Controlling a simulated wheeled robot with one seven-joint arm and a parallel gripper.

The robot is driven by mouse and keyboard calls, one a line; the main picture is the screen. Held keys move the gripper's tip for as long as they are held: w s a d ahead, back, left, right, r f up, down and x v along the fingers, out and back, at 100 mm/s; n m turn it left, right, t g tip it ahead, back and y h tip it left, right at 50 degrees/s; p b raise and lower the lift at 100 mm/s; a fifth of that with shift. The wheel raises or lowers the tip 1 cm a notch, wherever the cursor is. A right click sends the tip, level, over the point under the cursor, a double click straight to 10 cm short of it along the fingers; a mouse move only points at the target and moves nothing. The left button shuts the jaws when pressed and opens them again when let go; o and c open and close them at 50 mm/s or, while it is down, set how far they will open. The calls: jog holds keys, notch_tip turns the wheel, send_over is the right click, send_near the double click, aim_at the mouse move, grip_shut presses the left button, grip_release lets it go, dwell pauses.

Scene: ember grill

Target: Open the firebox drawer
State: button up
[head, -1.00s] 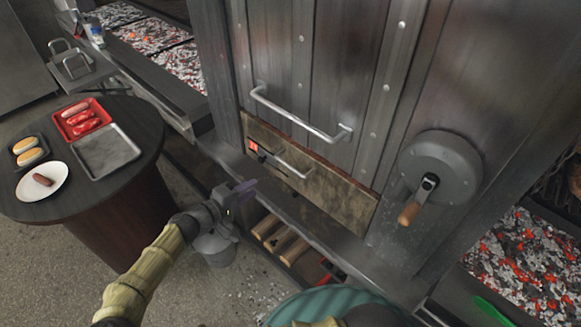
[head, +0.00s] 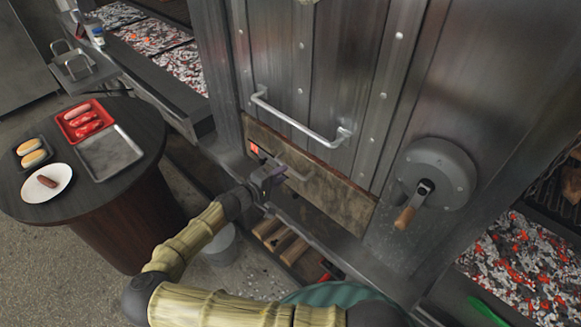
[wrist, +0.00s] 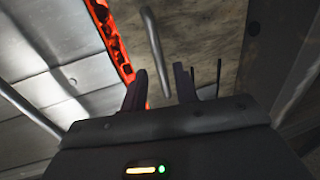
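The firebox drawer (head: 335,190) is a stained brown panel low on the grill, under the large metal door, and looks closed. Its short metal bar handle (head: 293,161) is partly hidden by my gripper (head: 272,173) in the head view. In the wrist view the handle (wrist: 153,45) runs lengthwise ahead of the fingers, its near end close to the gap between them. My gripper (wrist: 161,78) is open, with one finger on either side of that line. I cannot tell whether a finger touches the handle.
A longer door handle (head: 300,122) sits just above the drawer. A crank wheel (head: 437,172) with a wooden grip is to the right. A shelf below holds wood logs (head: 285,242). A grey bucket (head: 218,245) stands under my arm. A round table (head: 140,190) with food is left.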

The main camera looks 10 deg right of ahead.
aim_at(290, 168)
jog(key=p+x, duration=0.1)
jog(key=x, duration=0.4)
jog(key=shift+c, duration=0.2)
grip_shut()
